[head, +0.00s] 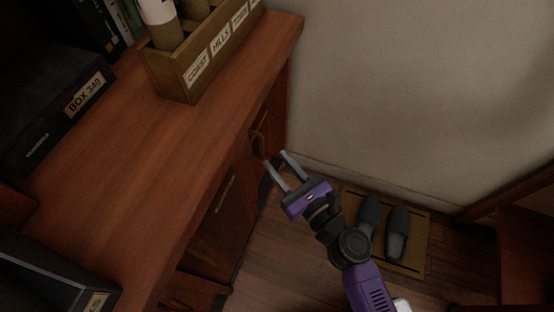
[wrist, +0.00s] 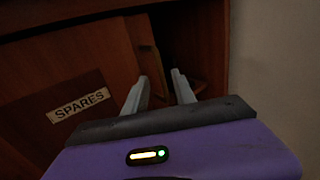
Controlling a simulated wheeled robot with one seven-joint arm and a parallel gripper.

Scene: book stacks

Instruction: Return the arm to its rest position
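My gripper (head: 280,166) is at the middle of the head view, in front of the wooden cabinet's (head: 187,135) right end. Its two grey fingers are spread apart with nothing between them, so it is open and empty. My purple and black arm reaches up to it from the bottom of the view. In the wrist view, my gripper (wrist: 157,85) points at the cabinet front, near a door edge with a handle and a dark opening. A label reading SPARES (wrist: 78,105) is left of the fingers. Whether a finger touches the door is unclear.
On the cabinet top stand a wooden divided box (head: 172,77) with rolled tubes and a dark box marked BOX 340 (head: 48,115). Another dark box (head: 45,285) is at lower left. A wooden piece (head: 525,255) stands at right.

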